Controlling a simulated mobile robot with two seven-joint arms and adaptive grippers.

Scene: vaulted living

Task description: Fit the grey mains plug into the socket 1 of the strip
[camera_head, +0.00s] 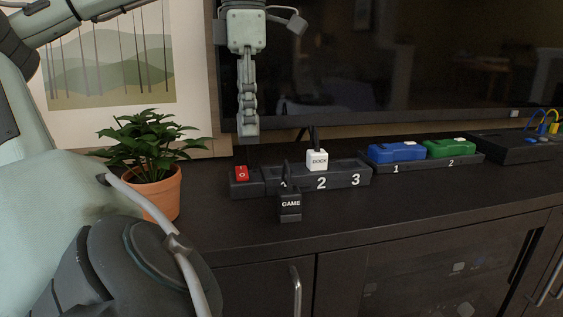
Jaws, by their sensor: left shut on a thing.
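My left gripper (248,128) hangs fingers-down in front of the television's lower left corner, above the left end of the power strip. Its fingers are shut on a small pale grey block, which looks like the grey mains plug (248,126); the fingers hide much of it. It is apart from the strip. The dark strip (343,183) lies on the cabinet, with a red switch at its left end and the numbers 2 and 3 readable. A white DOCK plug (317,160) sits at socket 2.
A potted plant (153,160) stands left of the strip. A second strip (440,164) to the right holds a blue block (396,151) and a green block (450,148). The television (400,65) stands behind. The cabinet top (420,207) is clear at front right.

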